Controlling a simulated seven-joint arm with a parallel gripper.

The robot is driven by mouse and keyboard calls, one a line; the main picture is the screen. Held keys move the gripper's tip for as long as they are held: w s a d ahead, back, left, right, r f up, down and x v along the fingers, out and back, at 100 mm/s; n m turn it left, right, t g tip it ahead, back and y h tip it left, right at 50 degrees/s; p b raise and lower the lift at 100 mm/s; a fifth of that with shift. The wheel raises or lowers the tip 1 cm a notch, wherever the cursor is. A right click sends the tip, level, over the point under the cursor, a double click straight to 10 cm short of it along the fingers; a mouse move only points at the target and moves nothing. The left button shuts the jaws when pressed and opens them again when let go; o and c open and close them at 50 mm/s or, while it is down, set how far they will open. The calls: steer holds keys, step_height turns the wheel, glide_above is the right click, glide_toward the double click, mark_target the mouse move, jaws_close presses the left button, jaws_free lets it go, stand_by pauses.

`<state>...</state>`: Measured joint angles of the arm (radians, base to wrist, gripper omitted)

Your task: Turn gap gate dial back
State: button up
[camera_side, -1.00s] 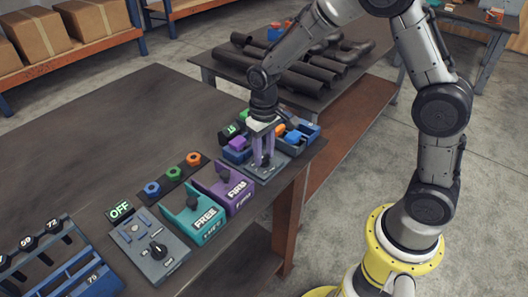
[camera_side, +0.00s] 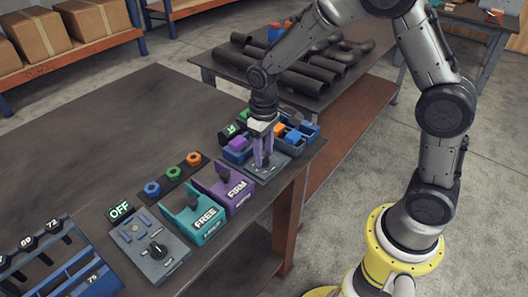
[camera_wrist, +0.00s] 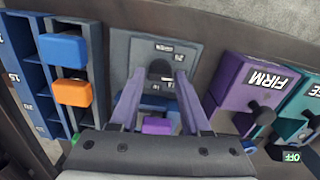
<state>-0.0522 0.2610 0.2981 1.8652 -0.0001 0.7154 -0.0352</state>
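The gap gate dial (camera_wrist: 160,71) is a black knob on a grey plate (camera_wrist: 188,55) with small white markings, near the table's right end. My gripper (camera_wrist: 162,80) points down over it, its two purple fingers apart, one on each side of the knob. In the wrist view a narrow gap seems to show between knob and fingers; contact is hard to tell. In the side view my gripper (camera_side: 263,163) covers most of the dial. A small dark display with green digits (camera_side: 230,130) stands behind it.
A purple FIRM box (camera_side: 225,187), a teal FREE box (camera_side: 195,213) and a grey OFF dial panel (camera_side: 150,248) stand to the left. A blue tray (camera_side: 310,132) with coloured blocks sits close to my gripper. A purple block (camera_wrist: 157,125) lies under the wrist. The table's left rear is clear.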

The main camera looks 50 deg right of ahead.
mark_target(264, 156)
steer(key=shift+o, duration=1.4)
step_height(264, 156, up, 14)
steer(key=shift+f, duration=0.1)
